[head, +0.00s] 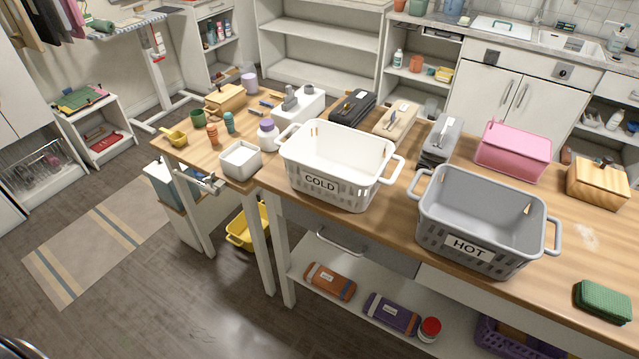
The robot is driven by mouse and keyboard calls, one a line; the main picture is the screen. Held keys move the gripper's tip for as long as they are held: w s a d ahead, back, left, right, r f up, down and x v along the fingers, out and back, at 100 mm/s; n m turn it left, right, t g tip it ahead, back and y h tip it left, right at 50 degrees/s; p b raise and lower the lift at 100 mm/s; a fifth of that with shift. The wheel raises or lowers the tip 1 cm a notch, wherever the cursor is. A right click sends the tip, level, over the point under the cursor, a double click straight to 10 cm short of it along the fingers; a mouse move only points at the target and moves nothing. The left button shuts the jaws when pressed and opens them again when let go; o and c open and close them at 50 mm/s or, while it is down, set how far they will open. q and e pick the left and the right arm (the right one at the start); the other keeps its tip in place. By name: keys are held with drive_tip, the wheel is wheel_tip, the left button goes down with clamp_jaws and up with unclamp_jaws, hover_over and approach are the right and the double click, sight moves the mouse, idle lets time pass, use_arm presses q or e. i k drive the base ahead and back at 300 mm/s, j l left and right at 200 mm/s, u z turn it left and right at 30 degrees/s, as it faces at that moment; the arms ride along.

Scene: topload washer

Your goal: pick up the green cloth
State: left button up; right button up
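A folded green cloth (603,301) with a ribbed surface lies on the wooden table at the far right, near the front edge. It is to the right of the grey basket marked HOT (468,243) and apart from it. Neither of my grippers shows in the head view.
A white basket marked COLD (337,165) stands left of the grey one. A pink box (513,149) and a wooden box (598,183) stand behind on the wooden table (560,235). Bare tabletop lies around the cloth. Rolled bundles (330,281) lie on the lower shelf.

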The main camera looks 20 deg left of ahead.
sight(611, 305)
drive_tip(key=z, duration=1.4)
drive_tip(key=i+l+u, duration=0.15)
drive_tip(key=l+u, duration=0.15)
